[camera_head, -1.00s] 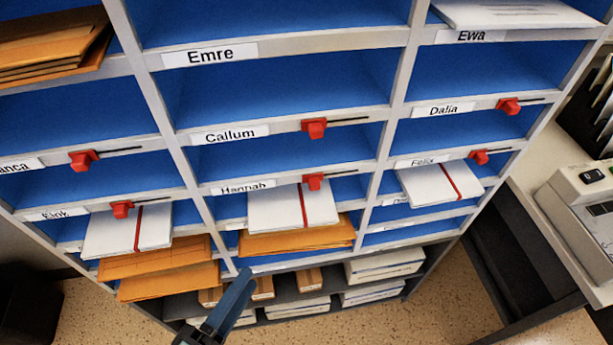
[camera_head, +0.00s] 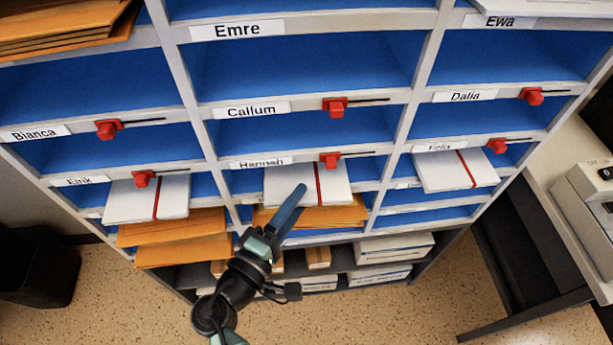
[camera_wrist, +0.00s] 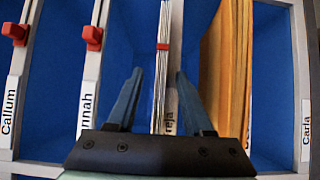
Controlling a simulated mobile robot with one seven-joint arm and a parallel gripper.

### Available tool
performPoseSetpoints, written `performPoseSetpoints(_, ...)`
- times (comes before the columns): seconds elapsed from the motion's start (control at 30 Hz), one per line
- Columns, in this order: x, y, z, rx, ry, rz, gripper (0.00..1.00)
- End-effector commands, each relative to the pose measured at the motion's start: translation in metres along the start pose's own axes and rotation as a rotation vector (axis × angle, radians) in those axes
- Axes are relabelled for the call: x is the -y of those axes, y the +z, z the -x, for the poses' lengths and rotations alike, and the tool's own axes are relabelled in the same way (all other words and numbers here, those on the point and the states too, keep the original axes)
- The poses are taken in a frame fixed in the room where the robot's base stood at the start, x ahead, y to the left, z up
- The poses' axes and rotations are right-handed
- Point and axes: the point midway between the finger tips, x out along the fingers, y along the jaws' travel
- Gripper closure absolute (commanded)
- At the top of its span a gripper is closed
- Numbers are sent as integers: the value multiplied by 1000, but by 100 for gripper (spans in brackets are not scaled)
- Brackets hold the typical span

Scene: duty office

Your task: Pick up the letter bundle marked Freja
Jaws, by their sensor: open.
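The Freja bundle (camera_head: 330,180) is a stack of white letters with a red band. It lies in the middle-column slot below the Hannah label and juts out in the head view. In the wrist view the bundle (camera_wrist: 156,100) is seen edge-on, its red band further in. The label (camera_wrist: 171,112) by it reads "reja", its first letter hidden. My gripper (camera_head: 292,205) is open in front of the bundle in the head view. In the wrist view my gripper (camera_wrist: 160,74) has one finger on each side of the bundle, with gaps visible.
Orange envelopes (camera_wrist: 228,60) lie in the slot just below, close to one finger; they also jut out in the head view (camera_head: 345,215). A red slider (camera_head: 329,160) sits on the shelf edge above.

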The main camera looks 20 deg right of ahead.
Motion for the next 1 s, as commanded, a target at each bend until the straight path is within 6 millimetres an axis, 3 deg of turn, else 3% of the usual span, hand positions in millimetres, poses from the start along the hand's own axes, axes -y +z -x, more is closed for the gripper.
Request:
performPoseSetpoints(0.2,0,0,-1,0,0,0,49)
performPoseSetpoints(0.5,0,0,-1,0,0,0,100)
performPoseSetpoints(1.0,-1,0,-1,0,0,-1,100)
